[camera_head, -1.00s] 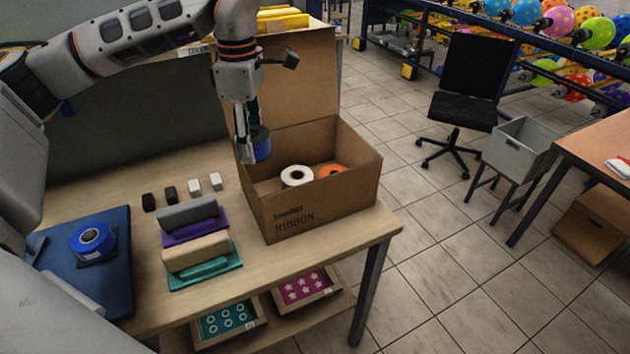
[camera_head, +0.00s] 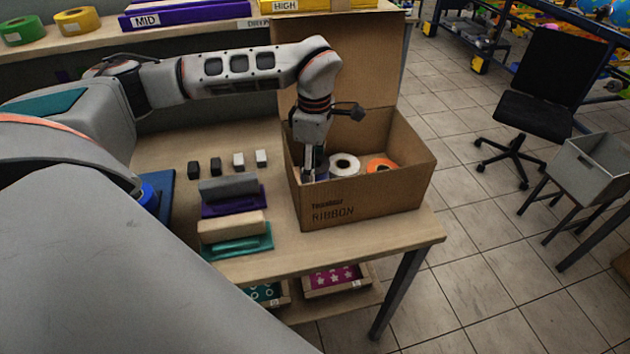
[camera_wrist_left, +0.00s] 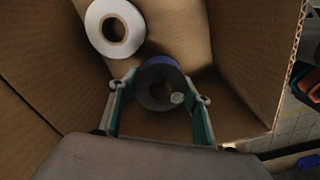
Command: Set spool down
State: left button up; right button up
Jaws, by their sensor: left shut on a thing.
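My left gripper (camera_head: 314,172) points down inside the open cardboard ribbon box (camera_head: 372,200), near its left wall. It is shut on a dark blue spool (camera_head: 323,165), mostly hidden by the fingers in the head view. In the left wrist view the spool (camera_wrist_left: 152,72) sits between the two green-padded fingers (camera_wrist_left: 160,110), low in the box. I cannot tell whether it touches the box floor. A white spool (camera_head: 344,161) lies beside it to the right, also in the left wrist view (camera_wrist_left: 98,28). My right gripper is not in view.
An orange spool (camera_head: 381,164) lies at the box's right. The box stands on a wooden table (camera_head: 290,252) with small dark and white blocks (camera_head: 239,160), a grey block (camera_head: 228,188) and a beige block (camera_head: 232,226) left of it. A shelf (camera_head: 150,41) runs behind.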

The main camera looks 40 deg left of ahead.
pick_arm(q)
notch_tip(320, 180, down, 5)
jog(key=shift+w, duration=0.1)
dwell(0.3)
jog(key=shift+f, duration=0.15)
jog(key=o, duration=1.1)
jog(key=shift+c, duration=0.2)
